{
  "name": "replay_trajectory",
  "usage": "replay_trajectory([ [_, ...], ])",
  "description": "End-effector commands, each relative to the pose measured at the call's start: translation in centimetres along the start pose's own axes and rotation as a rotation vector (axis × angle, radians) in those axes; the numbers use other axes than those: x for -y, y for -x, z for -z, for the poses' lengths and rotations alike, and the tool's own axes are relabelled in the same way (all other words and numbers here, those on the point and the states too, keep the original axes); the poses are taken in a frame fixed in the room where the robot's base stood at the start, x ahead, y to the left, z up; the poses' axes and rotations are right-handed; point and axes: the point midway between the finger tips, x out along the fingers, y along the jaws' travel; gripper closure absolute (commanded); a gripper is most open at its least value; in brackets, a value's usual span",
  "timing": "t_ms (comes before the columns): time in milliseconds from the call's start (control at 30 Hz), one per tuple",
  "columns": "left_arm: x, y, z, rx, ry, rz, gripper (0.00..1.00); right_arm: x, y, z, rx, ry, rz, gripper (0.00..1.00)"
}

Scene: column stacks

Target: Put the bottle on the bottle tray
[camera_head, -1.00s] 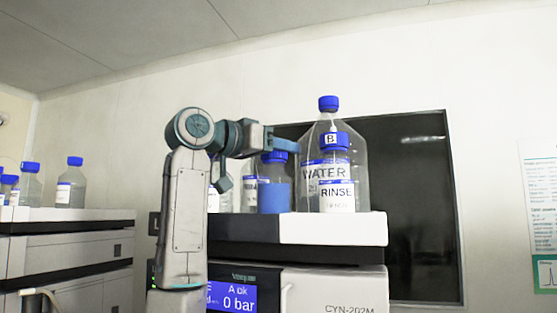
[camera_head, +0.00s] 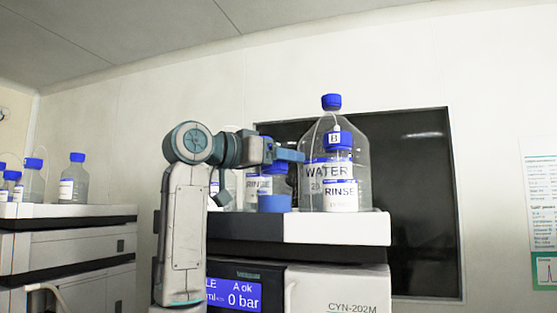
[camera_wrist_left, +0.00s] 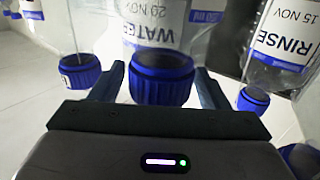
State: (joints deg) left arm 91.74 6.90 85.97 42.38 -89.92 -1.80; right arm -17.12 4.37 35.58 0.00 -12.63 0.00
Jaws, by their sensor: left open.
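My left gripper (camera_head: 290,155) is open at the left side of the large clear WATER bottle (camera_head: 360,180) in the head view. In the left wrist view, which is upside down, its open jaws (camera_wrist_left: 150,95) straddle the blue cap (camera_wrist_left: 162,78) of a bottle labelled WATER, 20 NOV. I cannot tell which bottle in the head view this is. A blue-capped bottle with a blue lower part (camera_head: 274,203) stands below the fingers. The black and white top of the instrument stack (camera_head: 335,229) bears the bottles and may be the tray. My right gripper is not in view.
A RINSE bottle (camera_head: 340,195) stands in front of the WATER bottle; another RINSE bottle (camera_wrist_left: 285,35) is close beside the jaws. A second stack (camera_head: 70,235) with several bottles stands at the left. Bottles crowd the space around the gripper.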

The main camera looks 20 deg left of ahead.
Motion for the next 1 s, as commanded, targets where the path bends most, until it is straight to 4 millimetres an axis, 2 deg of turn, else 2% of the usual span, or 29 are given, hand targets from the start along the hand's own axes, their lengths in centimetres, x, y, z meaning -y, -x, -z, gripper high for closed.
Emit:
replay_trajectory([
  [67, 0.0, 0.1, 0.1, -0.001, 0.0, 0.001, 0.31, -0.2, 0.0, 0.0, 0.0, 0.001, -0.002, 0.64],
  [233, 0.1, 2.1, -0.3, -0.003, -0.002, 0.003, 0.31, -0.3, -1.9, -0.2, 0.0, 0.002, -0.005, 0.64],
  [500, 0.0, 7.5, -0.5, -0.003, -0.002, 0.003, 0.31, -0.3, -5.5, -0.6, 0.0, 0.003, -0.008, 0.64],
  [700, 0.1, 10.7, -0.2, -0.002, -0.001, 0.002, 0.31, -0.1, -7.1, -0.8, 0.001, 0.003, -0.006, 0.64],
  [833, 0.0, 11.7, 0.0, 0.0, 0.0, 0.0, 0.31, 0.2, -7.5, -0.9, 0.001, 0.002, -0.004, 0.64],
  [1000, 0.0, 12.0, 0.1, 0.0, 0.001, -0.001, 0.31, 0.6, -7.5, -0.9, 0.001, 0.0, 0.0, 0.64],
])
